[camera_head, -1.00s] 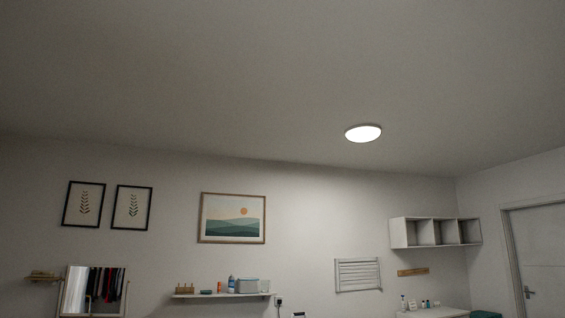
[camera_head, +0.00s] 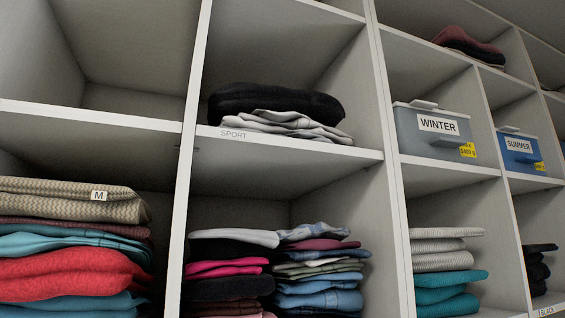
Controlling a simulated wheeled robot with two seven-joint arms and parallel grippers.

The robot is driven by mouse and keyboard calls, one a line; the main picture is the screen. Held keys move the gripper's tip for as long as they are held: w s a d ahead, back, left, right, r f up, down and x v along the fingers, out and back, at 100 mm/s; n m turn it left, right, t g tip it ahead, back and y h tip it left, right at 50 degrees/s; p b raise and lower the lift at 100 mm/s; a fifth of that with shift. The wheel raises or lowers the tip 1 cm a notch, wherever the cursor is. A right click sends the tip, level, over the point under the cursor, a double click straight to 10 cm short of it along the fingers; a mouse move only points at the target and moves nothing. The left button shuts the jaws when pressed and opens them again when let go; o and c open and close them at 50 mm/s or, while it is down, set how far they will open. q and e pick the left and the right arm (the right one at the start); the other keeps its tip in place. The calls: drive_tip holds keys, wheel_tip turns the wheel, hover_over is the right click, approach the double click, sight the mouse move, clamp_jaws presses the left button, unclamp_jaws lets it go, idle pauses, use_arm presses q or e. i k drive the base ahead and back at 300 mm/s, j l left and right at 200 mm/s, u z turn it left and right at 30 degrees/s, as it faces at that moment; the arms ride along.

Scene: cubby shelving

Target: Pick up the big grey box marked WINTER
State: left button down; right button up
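The grey-blue box marked WINTER (camera_head: 411,136) sits in a cubby on the right side of the head view. It has a white label, a lid with a handle on top and a yellow tag at its lower right. A smaller blue box marked SUMMER (camera_head: 518,163) sits in the cubby to its right. Neither of my grippers shows in the view.
White cubby shelving (camera_head: 291,148) fills the view. Dark and grey folded clothes (camera_head: 275,108) lie in the SPORT cubby to the left of the box. Folded stacks (camera_head: 440,275) fill the cubby below it, and maroon clothes (camera_head: 467,44) lie above.

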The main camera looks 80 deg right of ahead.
sight(420, 133)
drive_tip(key=z, duration=1.9)
